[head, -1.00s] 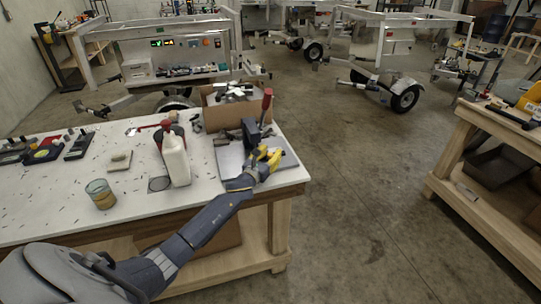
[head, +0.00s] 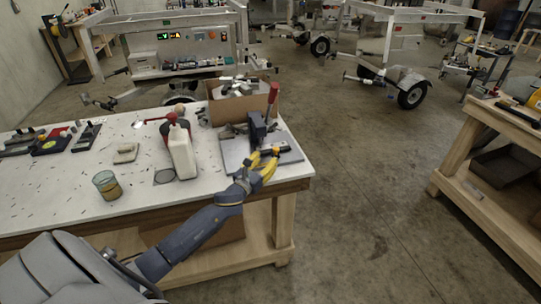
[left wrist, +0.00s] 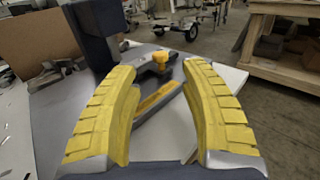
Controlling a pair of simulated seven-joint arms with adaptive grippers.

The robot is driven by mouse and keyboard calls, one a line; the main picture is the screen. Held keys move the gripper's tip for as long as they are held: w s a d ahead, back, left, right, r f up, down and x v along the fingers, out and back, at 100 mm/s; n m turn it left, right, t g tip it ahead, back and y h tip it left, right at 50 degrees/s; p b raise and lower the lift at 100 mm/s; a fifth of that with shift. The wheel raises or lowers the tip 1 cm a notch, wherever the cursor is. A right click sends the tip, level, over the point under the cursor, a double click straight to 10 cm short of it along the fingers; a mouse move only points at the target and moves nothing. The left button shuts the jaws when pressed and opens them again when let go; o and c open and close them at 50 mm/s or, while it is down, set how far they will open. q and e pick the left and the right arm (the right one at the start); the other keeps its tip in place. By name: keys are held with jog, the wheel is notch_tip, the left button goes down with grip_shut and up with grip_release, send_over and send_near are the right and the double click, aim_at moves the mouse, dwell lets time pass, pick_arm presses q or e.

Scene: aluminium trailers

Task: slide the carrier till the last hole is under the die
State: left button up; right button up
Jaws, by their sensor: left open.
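The hand press has a dark upright body (head: 257,129) and a red-topped lever (head: 273,93). It stands on a grey plate (head: 236,160) at the bench's right end. The carrier shows as a dark piece with a yellow knob (left wrist: 158,57) in the left wrist view, near a slanting yellow strip (left wrist: 157,100). My left gripper (head: 265,160) is at the near side of the press, beside the carrier. Its yellow fingers are spread in the left wrist view (left wrist: 160,70), with nothing held between them. The carrier's holes and the die cannot be made out. My right gripper is out of view.
A white bottle (head: 182,152), a glass jar (head: 107,185) and a cardboard box (head: 240,107) stand on the white bench (head: 60,200) left of and behind the press. The bench edge is close on the right, with open floor beyond.

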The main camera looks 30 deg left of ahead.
pick_arm(q)
jog(key=shift+s, duration=1.6)
